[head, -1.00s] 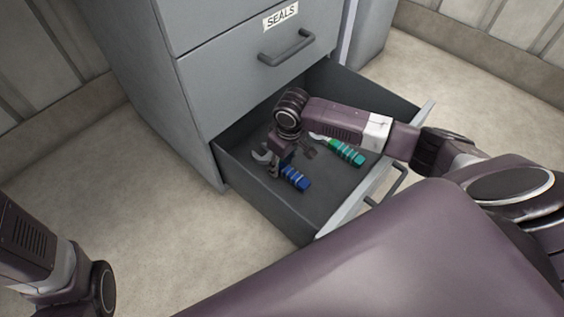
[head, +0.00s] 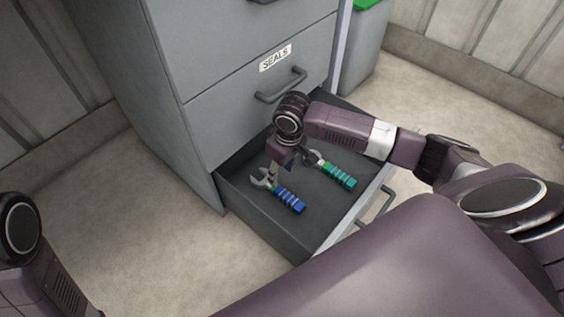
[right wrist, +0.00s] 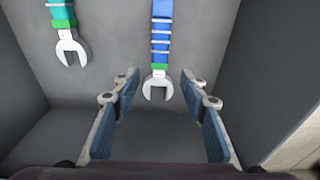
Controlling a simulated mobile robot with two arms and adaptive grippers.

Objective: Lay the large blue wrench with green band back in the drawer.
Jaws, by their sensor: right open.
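The blue wrench with a green band (head: 289,199) lies flat in the open drawer (head: 276,230). Its blue handle points toward the drawer front and its metal jaw toward the cabinet. It also shows in the right wrist view (right wrist: 160,45), jaw end between and beyond my fingers. My right gripper (head: 273,172) is open and empty, just above the wrench's jaw end; the wrist view shows its two fingers (right wrist: 160,115) spread apart. My left arm shows at the lower left edge, but its gripper is out of view.
A teal-handled wrench (head: 338,175) with a green band lies in the drawer to the right of the blue one. The closed drawer above carries a SEALS label (head: 275,58) and a handle (head: 281,86). The open drawer's handle (head: 376,207) is at its front.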

